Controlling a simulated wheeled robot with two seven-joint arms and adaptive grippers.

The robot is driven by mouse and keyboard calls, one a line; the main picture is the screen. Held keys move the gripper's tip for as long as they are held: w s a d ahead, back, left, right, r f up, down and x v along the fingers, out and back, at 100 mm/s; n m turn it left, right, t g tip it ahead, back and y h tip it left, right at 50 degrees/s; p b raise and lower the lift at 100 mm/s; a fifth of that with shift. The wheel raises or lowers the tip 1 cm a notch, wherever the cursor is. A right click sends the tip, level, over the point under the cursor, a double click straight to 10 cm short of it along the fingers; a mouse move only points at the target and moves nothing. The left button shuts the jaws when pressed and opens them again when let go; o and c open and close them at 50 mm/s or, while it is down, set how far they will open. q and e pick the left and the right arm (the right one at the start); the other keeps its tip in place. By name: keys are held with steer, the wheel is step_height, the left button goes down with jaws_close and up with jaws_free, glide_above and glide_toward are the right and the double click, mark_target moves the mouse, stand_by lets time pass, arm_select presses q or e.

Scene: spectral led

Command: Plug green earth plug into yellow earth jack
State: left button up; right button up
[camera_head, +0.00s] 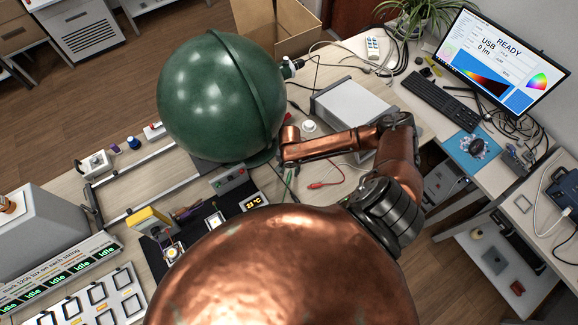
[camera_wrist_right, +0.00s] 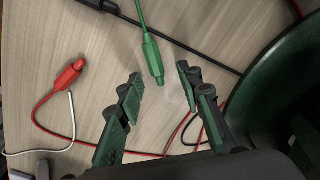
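The green earth plug (camera_wrist_right: 152,58) lies on the wooden bench on a thin green cable in the right wrist view. Its tip points down the picture, toward the space between my right fingers. My right gripper (camera_wrist_right: 158,90) is open and empty, with green-padded fingers on both sides, just short of the plug. In the head view my right arm reaches left to beside the green sphere, and its fingers are hard to make out. I cannot make out a yellow earth jack in either view. My left gripper is not in view.
The big green sphere (camera_head: 215,95) stands close to my right gripper. A red plug (camera_wrist_right: 70,75) with red and white cables lies to the left on the bench. A grey box (camera_head: 352,105), keyboard (camera_head: 440,104) and monitor (camera_head: 505,60) stand further right. Black cables cross the bench.

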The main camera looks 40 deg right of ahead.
steer(key=shift+f, duration=0.4)
steer(key=shift+s+f, duration=0.15)
steer(key=shift+s, duration=0.1)
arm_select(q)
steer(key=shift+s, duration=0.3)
arm_select(e)
steer(key=shift+w, duration=0.1)
steer(key=shift+c, duration=1.3)
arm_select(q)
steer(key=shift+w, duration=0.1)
arm_select(e)
jaws_close()
steer(key=shift+o, duration=1.3)
jaws_free()
